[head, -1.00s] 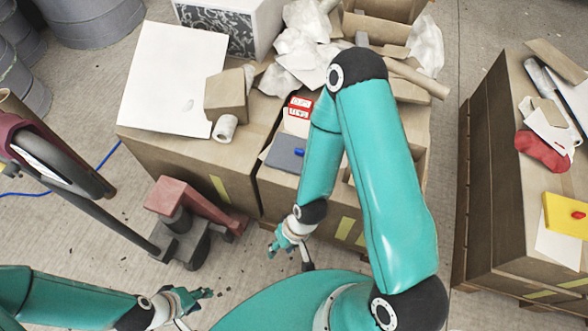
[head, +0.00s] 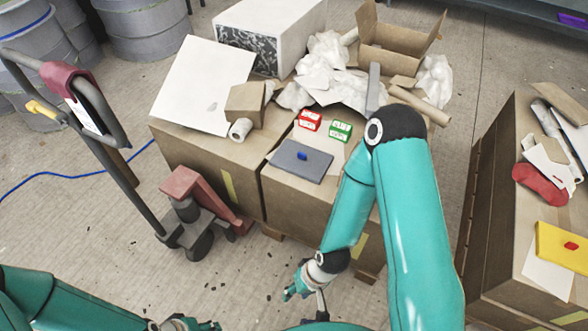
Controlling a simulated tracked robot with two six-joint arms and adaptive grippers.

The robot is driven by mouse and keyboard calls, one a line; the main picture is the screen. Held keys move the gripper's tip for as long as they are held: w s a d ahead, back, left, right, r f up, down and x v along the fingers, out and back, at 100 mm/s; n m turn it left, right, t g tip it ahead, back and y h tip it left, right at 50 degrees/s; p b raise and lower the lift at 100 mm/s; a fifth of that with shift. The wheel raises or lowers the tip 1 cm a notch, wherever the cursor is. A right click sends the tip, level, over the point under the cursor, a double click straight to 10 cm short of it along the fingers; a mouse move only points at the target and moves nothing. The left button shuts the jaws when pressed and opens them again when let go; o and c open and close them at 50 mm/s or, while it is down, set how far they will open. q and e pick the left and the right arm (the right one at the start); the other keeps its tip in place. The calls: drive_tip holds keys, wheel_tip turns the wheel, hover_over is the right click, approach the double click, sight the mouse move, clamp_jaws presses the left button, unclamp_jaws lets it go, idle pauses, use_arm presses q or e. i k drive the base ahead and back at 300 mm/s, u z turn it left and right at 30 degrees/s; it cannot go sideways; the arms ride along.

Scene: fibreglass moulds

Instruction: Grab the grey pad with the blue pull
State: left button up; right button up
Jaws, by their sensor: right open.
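The grey pad (head: 287,164) lies flat on top of a cardboard box near its front left edge. Its small blue pull (head: 302,156) stands up on the pad's upper face. My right gripper (head: 291,294) hangs low in front of the boxes, below and apart from the pad. It is open with nothing in it. My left gripper (head: 190,324) shows only in part at the bottom edge, far from the pad, and I cannot tell its jaw state.
A red box (head: 308,120) and a green box (head: 340,131) stand behind the pad. A yellow pad with a red pull (head: 562,249) lies on the right-hand box. A pallet truck (head: 186,215) stands at the left. Crumpled paper (head: 335,76) lies behind.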

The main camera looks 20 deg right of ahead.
sight(307, 163)
drive_tip(key=z, duration=0.2)
drive_tip(key=i, duration=0.9)
drive_tip(key=u, duration=0.1)
